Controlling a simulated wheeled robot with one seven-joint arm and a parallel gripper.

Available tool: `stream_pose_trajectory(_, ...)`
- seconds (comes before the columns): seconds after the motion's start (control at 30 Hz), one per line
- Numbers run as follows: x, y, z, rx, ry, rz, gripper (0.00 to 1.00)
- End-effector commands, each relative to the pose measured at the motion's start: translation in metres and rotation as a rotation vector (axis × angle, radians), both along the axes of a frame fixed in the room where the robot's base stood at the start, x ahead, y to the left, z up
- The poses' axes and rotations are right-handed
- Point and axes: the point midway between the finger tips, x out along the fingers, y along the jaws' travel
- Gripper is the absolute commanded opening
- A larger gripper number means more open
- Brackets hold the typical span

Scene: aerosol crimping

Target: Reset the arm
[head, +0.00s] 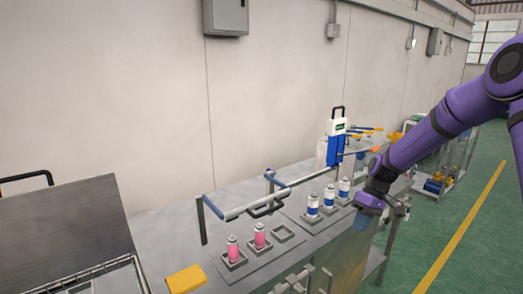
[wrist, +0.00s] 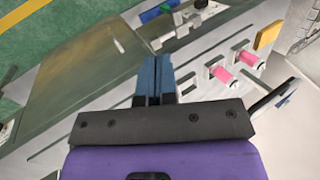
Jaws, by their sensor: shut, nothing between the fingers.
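My purple arm comes in from the right in the head view. My gripper (head: 370,203) is at the front right edge of the metal table, next to the blue-banded cans. In the wrist view my gripper's blue fingers (wrist: 154,77) are together with nothing between them. Two pink cans (head: 259,235) stand in square holders on the left tray. They also show in the wrist view (wrist: 222,75). Several white cans with blue bands (head: 329,196) stand in holders on the right tray.
A blue-and-white crimping device (head: 335,140) stands at the back of the table (head: 160,226). A grey rail (head: 240,210) with a black handle runs above the table. A yellow block (head: 186,279) lies at the near left. An open grey case (head: 65,235) is at the left. Green floor lies at right.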

Motion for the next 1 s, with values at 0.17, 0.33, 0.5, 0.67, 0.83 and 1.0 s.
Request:
stream_pose_trajectory(0.17,-0.021,0.002,0.053,-0.105,-0.051,-0.026,0.00)
stream_pose_trajectory(0.33,-0.045,0.003,0.098,-0.190,-0.100,-0.068,0.00)
stream_pose_trajectory(0.5,-0.074,0.005,0.141,-0.263,-0.158,-0.116,0.00)
stream_pose_trajectory(0.67,-0.105,0.006,0.177,-0.318,-0.216,-0.170,0.00)
stream_pose_trajectory(0.83,-0.141,0.007,0.210,-0.361,-0.282,-0.235,0.00)
stream_pose_trajectory(1.0,-0.180,0.007,0.238,-0.387,-0.350,-0.303,0.00)
